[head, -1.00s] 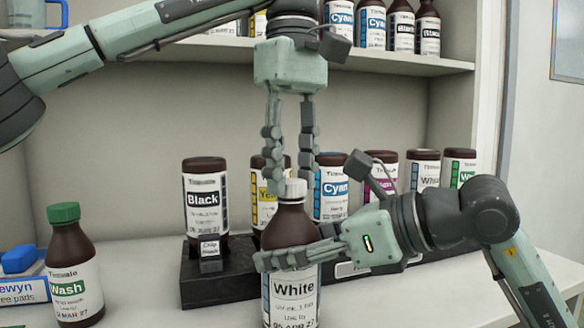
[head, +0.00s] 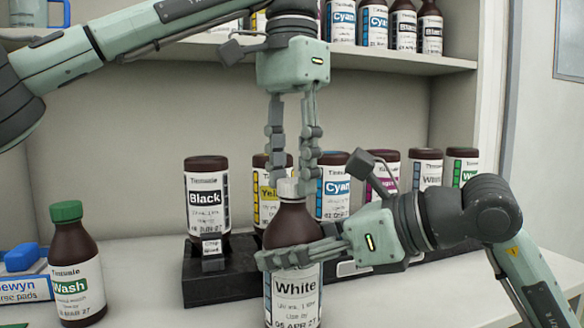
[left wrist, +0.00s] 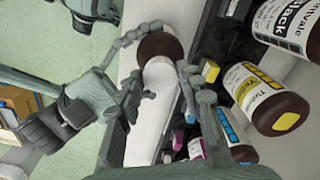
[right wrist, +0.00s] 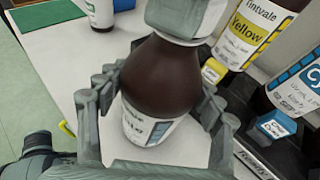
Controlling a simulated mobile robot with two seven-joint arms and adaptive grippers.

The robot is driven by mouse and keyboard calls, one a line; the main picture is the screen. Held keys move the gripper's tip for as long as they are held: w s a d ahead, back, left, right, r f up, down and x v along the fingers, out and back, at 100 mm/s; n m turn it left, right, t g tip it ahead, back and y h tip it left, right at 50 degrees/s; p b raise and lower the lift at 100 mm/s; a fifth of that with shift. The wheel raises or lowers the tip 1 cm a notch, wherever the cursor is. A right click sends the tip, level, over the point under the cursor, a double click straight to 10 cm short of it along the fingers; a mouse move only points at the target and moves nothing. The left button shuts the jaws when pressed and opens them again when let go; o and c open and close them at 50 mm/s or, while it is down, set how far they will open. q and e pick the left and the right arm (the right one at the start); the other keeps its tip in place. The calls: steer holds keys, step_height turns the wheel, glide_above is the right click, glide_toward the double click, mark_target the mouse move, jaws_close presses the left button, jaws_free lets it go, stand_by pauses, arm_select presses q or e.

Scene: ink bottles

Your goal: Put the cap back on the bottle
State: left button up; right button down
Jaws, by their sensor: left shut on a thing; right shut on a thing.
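The brown White bottle (head: 293,232) stands upright at the front. My right gripper (head: 292,256) is shut around its body from the right; the right wrist view shows the fingers on both sides of the bottle (right wrist: 160,80). The white cap (head: 288,189) sits upright at the top of the bottle's neck, with no gap that I can see. My left gripper (head: 291,184) points straight down from above and is shut on the cap. The cap also shows between its fingers in the left wrist view (left wrist: 158,72). The threads are hidden.
A green-capped Wash bottle (head: 75,270) stands at the left beside a blue-and-white box (head: 25,287). A dark rack (head: 215,280) behind holds several inverted ink bottles, including Black (head: 207,200). A shelf (head: 420,62) with more bottles is above.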

arm_select(q)
steer(key=o, duration=0.7)
steer(key=shift+o, duration=0.2)
steer(key=shift+r, duration=2.3)
steer(key=shift+c, duration=0.5)
